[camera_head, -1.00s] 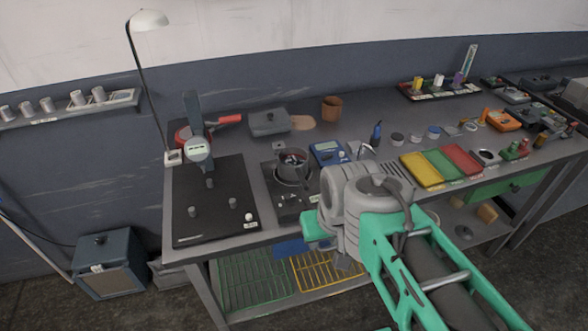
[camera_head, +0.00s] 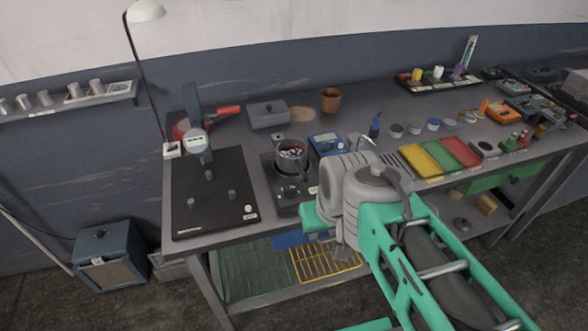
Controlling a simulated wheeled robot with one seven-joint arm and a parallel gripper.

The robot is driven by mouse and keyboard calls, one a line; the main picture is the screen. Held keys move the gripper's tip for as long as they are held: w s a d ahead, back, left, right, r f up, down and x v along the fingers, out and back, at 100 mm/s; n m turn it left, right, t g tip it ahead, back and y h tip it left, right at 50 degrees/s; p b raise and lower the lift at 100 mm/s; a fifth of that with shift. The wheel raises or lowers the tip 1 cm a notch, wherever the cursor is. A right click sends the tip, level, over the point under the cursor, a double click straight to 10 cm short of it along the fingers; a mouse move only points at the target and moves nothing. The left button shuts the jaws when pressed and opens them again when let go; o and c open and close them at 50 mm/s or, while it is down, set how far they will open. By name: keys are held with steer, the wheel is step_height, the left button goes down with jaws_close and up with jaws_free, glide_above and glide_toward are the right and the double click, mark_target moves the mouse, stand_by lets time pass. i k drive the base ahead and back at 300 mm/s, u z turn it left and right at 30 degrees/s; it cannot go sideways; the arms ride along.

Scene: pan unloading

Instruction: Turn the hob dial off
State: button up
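The small dark hob (camera_head: 281,184) stands on the workbench, left of my arm. A dark pan (camera_head: 292,159) with small things inside stands on it. The hob's front part shows beside my arm, but its dial is too small and dark to make out for certain, and its setting cannot be read. My grey and green arm reaches in from the lower right, and its wrist end is close to the right side of the hob. My gripper does not show; the arm hides that area.
A black board (camera_head: 212,218) with a dial gauge (camera_head: 195,141) is left of the hob. A blue meter (camera_head: 327,144) is behind and right. Yellow (camera_head: 421,166), green and red trays lie to the right. Wire racks (camera_head: 325,262) sit below the bench.

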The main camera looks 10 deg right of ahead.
mark_target(288, 192)
steer(key=u, duration=0.05)
steer(key=k, duration=0.5)
steer(key=u, duration=0.75)
steer(key=i, duration=0.45)
steer(key=u, duration=0.7)
steer(key=i, duration=0.5)
steer(key=u, duration=0.15)
